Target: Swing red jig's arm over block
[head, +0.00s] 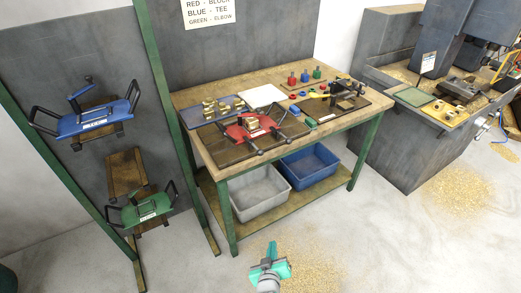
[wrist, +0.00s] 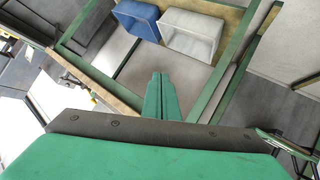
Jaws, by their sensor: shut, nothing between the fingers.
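The red jig (head: 264,130) lies on a dark board at the front of the workbench in the head view. It has black handles at its corners. A small brass block (head: 253,124) sits at the red jig's middle. The jig's arm is too small to tell apart from the handles. My gripper (head: 271,246) is low in front of the bench, over the floor, well apart from the jig. In the wrist view its green fingers (wrist: 161,80) are together with nothing between them. The jig does not show clearly there.
A grey bin (head: 260,205) and a blue bin (head: 311,180) stand on the bench's lower shelf; both show in the wrist view. A blue jig (head: 95,122) and a green jig (head: 146,208) hang at left. A drilling machine stands on the grey cabinet (head: 400,150) at right. Shavings litter the floor.

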